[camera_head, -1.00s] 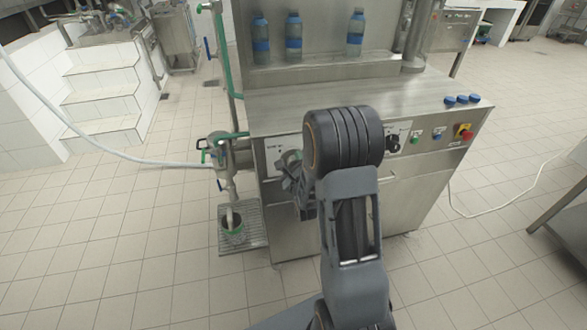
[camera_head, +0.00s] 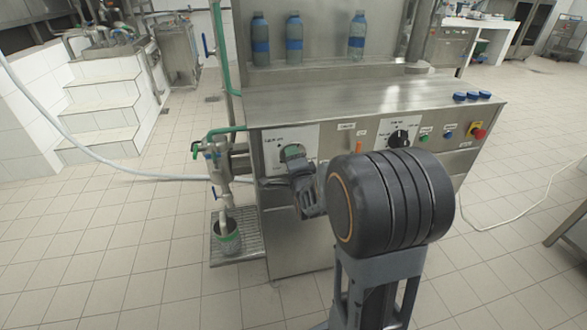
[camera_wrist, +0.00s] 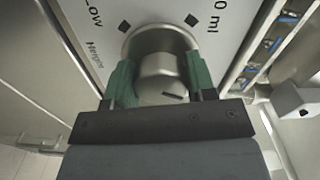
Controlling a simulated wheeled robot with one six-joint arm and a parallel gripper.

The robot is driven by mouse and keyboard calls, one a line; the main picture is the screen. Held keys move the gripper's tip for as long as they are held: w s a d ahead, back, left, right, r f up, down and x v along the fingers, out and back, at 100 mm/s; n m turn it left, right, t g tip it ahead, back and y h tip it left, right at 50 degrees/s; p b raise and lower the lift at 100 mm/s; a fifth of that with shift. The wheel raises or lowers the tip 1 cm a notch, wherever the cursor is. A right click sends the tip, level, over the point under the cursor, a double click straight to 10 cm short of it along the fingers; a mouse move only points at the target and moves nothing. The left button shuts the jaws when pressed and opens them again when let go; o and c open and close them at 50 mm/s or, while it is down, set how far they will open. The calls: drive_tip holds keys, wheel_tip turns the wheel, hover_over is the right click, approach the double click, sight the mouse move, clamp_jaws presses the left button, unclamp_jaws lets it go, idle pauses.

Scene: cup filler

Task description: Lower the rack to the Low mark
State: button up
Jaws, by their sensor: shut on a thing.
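My gripper (camera_head: 292,153) is at the left of the machine's front panel. In the wrist view its green fingers (camera_wrist: 160,82) are shut on a round metal knob (camera_wrist: 158,72), one finger on each side. Above the knob the panel shows two dark square marks, one beside letters reading "ow" (camera_wrist: 92,15) and one beside "0 ml". A dark notch shows on the knob's face, low and right of centre. The rack (camera_head: 251,238), a slatted metal grate, stands out from the machine's left side.
To the right on the panel are a black dial (camera_head: 398,138), an orange switch (camera_head: 359,147), small buttons and a red emergency button (camera_head: 478,133). Blue-banded bottles (camera_head: 293,40) stand on the back shelf. A white hose (camera_head: 120,160) runs in from the left.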

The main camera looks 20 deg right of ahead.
drive_tip(key=n+b, duration=0.2)
drive_tip(key=n, duration=0.1)
drive_tip(key=n+b, duration=0.1)
drive_tip(key=b, duration=0.1)
drive_tip(key=shift+f+n, duration=0.25)
drive_tip(key=shift+n, duration=0.05)
drive_tip(key=n+b, duration=0.4)
drive_tip(key=shift+n, duration=0.3)
drive_tip(key=n+b, duration=0.4)
drive_tip(key=shift+d+f+n, duration=0.1)
drive_tip(key=shift+n, duration=0.2)
drive_tip(key=n+b, duration=0.4)
drive_tip(key=shift+d, duration=0.1)
drive_tip(key=n+b, duration=0.4)
drive_tip(key=n, duration=0.1)
drive_tip(key=shift+d, duration=0.1)
drive_tip(key=n+b, duration=0.1)
drive_tip(key=n, duration=0.1)
drive_tip(key=shift+n, duration=0.3)
drive_tip(key=n, duration=0.4)
drive_tip(key=shift+r+n, duration=0.3)
drive_tip(key=shift+d+n, duration=0.1)
drive_tip(key=shift+n, duration=1.7)
drive_tip(key=shift+r+n, duration=0.1)
drive_tip(key=shift+n, duration=0.2)
